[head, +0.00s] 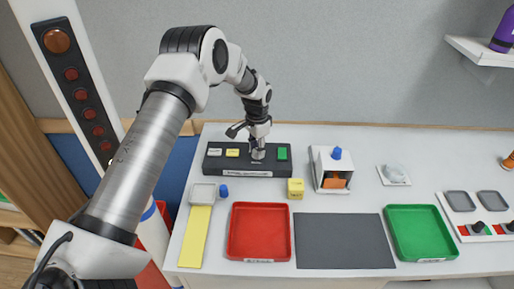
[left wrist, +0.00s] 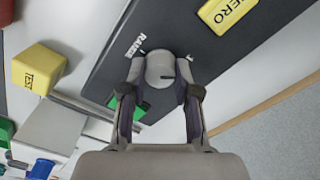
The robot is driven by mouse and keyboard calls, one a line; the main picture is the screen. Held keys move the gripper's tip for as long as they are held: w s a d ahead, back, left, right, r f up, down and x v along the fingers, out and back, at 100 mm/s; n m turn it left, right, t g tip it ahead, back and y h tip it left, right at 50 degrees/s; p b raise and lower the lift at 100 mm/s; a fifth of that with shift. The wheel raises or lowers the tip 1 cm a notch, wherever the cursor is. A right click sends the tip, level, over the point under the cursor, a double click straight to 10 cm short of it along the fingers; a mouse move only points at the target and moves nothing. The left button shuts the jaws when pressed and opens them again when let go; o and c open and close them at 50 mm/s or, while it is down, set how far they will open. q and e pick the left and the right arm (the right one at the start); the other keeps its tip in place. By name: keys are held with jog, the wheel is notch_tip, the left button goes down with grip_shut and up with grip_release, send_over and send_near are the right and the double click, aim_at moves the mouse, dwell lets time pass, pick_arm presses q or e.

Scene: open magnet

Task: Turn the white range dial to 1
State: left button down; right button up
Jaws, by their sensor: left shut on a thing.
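The white range dial (left wrist: 160,66) is a round, pale knob on a black panel box (head: 225,164), with RANGE printed beside it. In the head view the gripper (head: 257,150) comes down on the box from above and hides most of the dial. The numbers around the dial are too small or hidden to read. My right gripper is not in view.
The box also bears a yellow ZERO button (left wrist: 228,12) and a green button (head: 282,153). A yellow TEST cube (head: 295,188) stands in front of it. Red (head: 233,232) and green (head: 453,235) trays and a dark grey mat (head: 343,242) lie nearer.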

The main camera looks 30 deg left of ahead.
pick_arm(q)
jog(key=shift+s+f+n, duration=0.15)
jog(key=shift+n, duration=0.5)
jog(key=shift+s+f+n, duration=0.1)
jog(key=shift+f+n, duration=0.05)
jog(key=shift+n, duration=0.5)
jog(key=c, duration=0.8)
grip_release()
jog(key=shift+w, duration=0.1)
jog(key=shift+c, duration=0.2)
jog(key=shift+w, duration=0.1)
jog(key=shift+r, duration=0.15)
jog(key=shift+r, duration=0.3)
notch_tip(320, 180, up, 11)
jog(key=shift+r, duration=0.15)
